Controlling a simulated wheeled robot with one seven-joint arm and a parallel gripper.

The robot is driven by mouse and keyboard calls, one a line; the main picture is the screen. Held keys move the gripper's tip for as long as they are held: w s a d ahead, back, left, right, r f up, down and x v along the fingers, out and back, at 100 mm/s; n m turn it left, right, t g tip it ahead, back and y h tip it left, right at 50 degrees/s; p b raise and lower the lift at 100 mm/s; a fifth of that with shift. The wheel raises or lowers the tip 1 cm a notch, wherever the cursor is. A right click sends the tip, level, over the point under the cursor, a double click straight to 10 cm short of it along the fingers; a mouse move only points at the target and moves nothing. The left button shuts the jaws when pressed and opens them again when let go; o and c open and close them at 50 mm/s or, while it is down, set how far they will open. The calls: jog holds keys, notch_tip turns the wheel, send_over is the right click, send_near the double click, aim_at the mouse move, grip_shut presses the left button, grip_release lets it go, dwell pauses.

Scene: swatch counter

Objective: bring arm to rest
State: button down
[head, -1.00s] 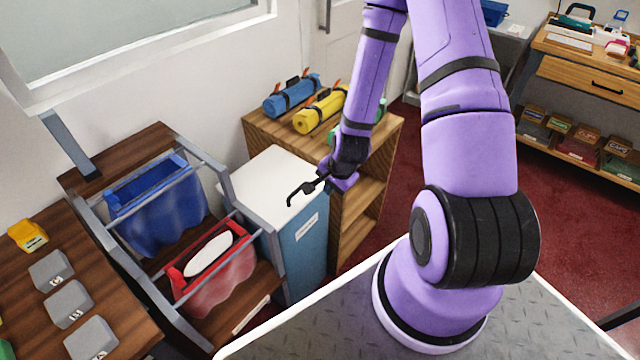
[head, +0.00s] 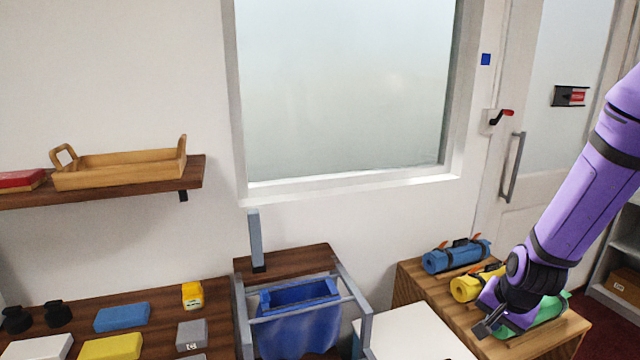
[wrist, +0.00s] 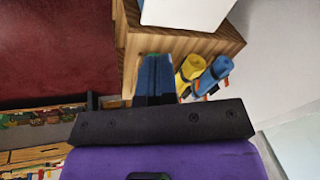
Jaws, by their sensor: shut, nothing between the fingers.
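My gripper (head: 487,327) hangs at the end of my purple arm (head: 590,190), at the lower right of the head view. Its dark fingers are shut with nothing between them. It is in front of the wooden shelf unit (head: 408,280) that bears the rolled mats, and it partly hides the yellow and green rolls. In the wrist view a dark bar and purple housing of my own fill the lower part.
Blue (head: 456,256), yellow (head: 466,288) and green (head: 540,318) rolls lie on the shelf unit. A white-topped bin (head: 415,335) and a rack with a blue bag (head: 297,330) stand left of it. A wooden tray (head: 120,170) sits on a wall shelf.

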jog(key=s+a+r+n, duration=0.2)
jog(key=s+r+n, duration=0.1)
jog(key=r, duration=0.6)
jog(key=s+a+r+n, duration=0.2)
jog(key=s+r, duration=0.1)
jog(key=r, duration=0.7)
jog(key=s+a+r+n+t, duration=0.1)
jog(key=s+r+n, duration=0.3)
jog(key=s+r, duration=0.6)
jog(key=s, duration=0.3)
jog(key=shift+s+r+t, duration=0.15)
jog(key=shift+s+t, duration=0.05)
jog(key=shift+t, duration=0.1)
